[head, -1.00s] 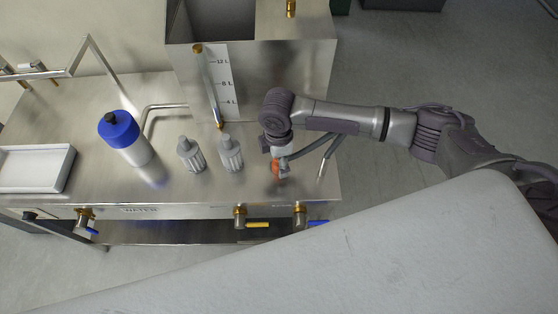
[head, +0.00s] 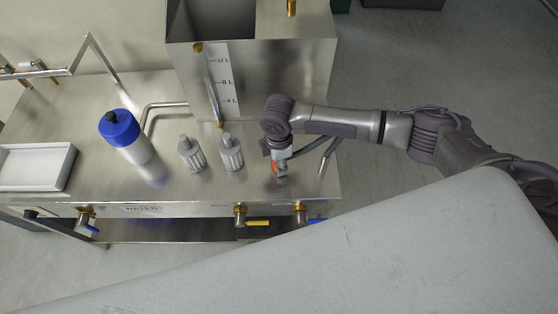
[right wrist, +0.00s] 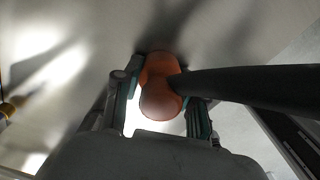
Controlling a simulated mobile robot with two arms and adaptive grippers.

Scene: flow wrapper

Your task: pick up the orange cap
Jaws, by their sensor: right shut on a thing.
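The orange cap (right wrist: 160,88) is a rounded piece between the two fingers of my right gripper (right wrist: 162,92) in the right wrist view. The fingers touch it on both sides, and the gripper is shut on it. In the head view the right gripper (head: 281,170) points down over the right end of the steel table, and only a little of the orange cap (head: 275,168) shows. I cannot tell whether the cap touches the table. My left gripper is not in view.
A steel tank (head: 285,75) stands behind. Valves (head: 240,216) line the table's front edge.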

